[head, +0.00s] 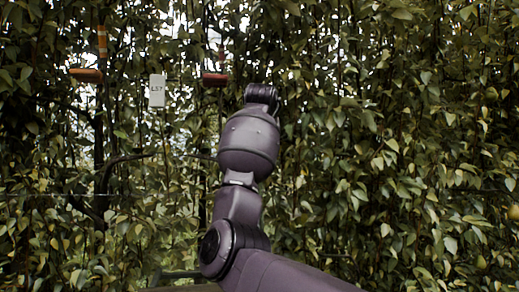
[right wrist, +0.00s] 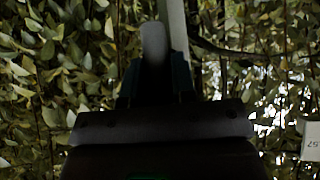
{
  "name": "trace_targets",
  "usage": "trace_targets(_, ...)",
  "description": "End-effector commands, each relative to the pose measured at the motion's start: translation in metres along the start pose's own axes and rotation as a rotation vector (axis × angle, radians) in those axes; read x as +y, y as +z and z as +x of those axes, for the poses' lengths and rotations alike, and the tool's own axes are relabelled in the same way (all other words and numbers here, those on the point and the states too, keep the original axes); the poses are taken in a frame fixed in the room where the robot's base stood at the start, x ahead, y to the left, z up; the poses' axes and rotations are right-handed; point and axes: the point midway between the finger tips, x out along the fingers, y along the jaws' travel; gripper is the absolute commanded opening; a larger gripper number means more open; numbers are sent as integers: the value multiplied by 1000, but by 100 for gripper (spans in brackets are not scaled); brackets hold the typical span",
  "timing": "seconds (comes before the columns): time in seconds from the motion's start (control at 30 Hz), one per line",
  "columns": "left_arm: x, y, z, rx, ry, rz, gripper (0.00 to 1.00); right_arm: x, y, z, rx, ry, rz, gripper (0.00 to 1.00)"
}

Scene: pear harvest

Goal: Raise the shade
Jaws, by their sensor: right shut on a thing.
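My right arm comes in from the bottom of the head view, and its wrist hides the gripper there. In the right wrist view my right gripper (right wrist: 155,75) is dark, with a grey rounded piece (right wrist: 153,42) between its fingers. It is shut on this piece; what the piece belongs to is unclear. A red handle (head: 214,80) and an orange handle (head: 86,74) show at the upper left of the head view, near orange-striped posts. No shade can be made out. My left gripper is not in view.
A white label plate (head: 157,90) hangs between the two handles; part of it shows at the right edge of the wrist view (right wrist: 312,140). A pale upright bar (right wrist: 177,30) stands beside the grey piece. Dense leaves and thin branches fill the background.

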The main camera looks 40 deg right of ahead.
Motion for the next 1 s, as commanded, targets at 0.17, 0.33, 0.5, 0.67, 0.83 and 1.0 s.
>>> trace_targets(0.17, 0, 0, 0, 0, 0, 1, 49, 1, 0, 1, -1, 4, 1, 37)
trace_targets(0.33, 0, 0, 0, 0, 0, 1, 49, 0, 0, 1, -1, 3, 0, 50)
trace_targets(0.5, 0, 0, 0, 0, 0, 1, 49, 0, 0, 0, -1, 2, -1, 50)
trace_targets(0.67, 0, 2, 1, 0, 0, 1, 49, 0, 0, -9, 2, 2, -1, 50)
trace_targets(0.83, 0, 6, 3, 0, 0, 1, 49, 0, 0, -35, 3, 0, 0, 50)
trace_targets(1.0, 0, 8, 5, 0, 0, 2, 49, 0, 0, -67, 2, 1, 0, 50)
